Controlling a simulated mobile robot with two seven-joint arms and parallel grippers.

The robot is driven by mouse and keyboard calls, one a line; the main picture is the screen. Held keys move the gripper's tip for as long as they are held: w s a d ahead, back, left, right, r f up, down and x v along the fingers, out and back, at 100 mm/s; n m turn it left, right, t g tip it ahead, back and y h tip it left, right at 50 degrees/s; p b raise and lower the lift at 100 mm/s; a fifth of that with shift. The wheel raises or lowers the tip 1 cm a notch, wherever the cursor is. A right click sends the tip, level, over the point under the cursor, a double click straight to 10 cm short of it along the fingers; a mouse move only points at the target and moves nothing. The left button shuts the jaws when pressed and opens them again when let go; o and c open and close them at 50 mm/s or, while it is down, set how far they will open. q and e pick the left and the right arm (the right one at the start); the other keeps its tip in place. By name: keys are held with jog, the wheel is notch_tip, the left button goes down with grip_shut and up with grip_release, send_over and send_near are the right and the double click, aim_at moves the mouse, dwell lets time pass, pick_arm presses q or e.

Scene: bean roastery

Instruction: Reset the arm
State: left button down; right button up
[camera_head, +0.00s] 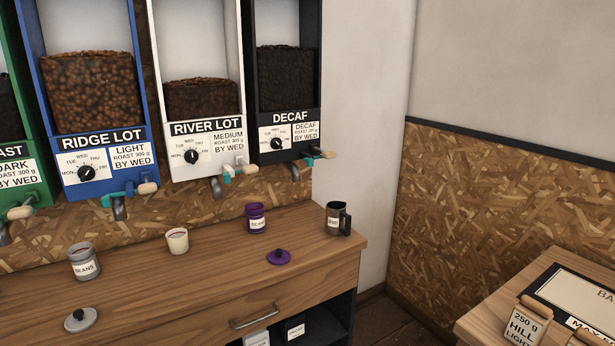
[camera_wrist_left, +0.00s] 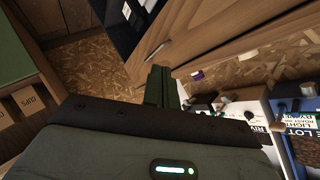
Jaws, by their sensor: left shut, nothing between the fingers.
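In the left wrist view my left gripper (camera_wrist_left: 160,82) shows as dark fingers held together, with nothing between them. Its dark grey body fills the lower part of that view. The wooden counter and its drawer front lie beyond the fingertips, with dispensers at the right edge, all seen tilted. The fingers appear apart from everything around them. Neither arm shows in the head view, and my right gripper is in neither view.
On the counter (camera_head: 188,290) stand a grey canister (camera_head: 84,266), cream cup (camera_head: 177,241), purple canister (camera_head: 255,220) and dark mug (camera_head: 335,220); a grey lid (camera_head: 80,319) and purple lid (camera_head: 279,258) lie there. Dispensers (camera_head: 205,128) hang behind. A table (camera_head: 490,318) stands right.

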pick_arm(q)
jog(key=s+d+f+n+g, duration=0.1)
jog(key=s+d+f+n, duration=0.1)
jog(key=s, duration=0.7)
jog(key=s+d+f+n+g, duration=0.1)
jog(key=s+d+f+n, duration=0.1)
jog(key=s+f+n, duration=0.2)
jog(key=s+d+f+n+g, duration=0.1)
jog(key=s+f, duration=0.6)
jog(key=s, duration=0.9)
jog(key=shift+d+f+n+g, duration=0.35)
jog(key=shift+d+n, duration=0.35)
jog(key=shift+n, duration=0.5)
jog(key=shift+s+r, duration=0.1)
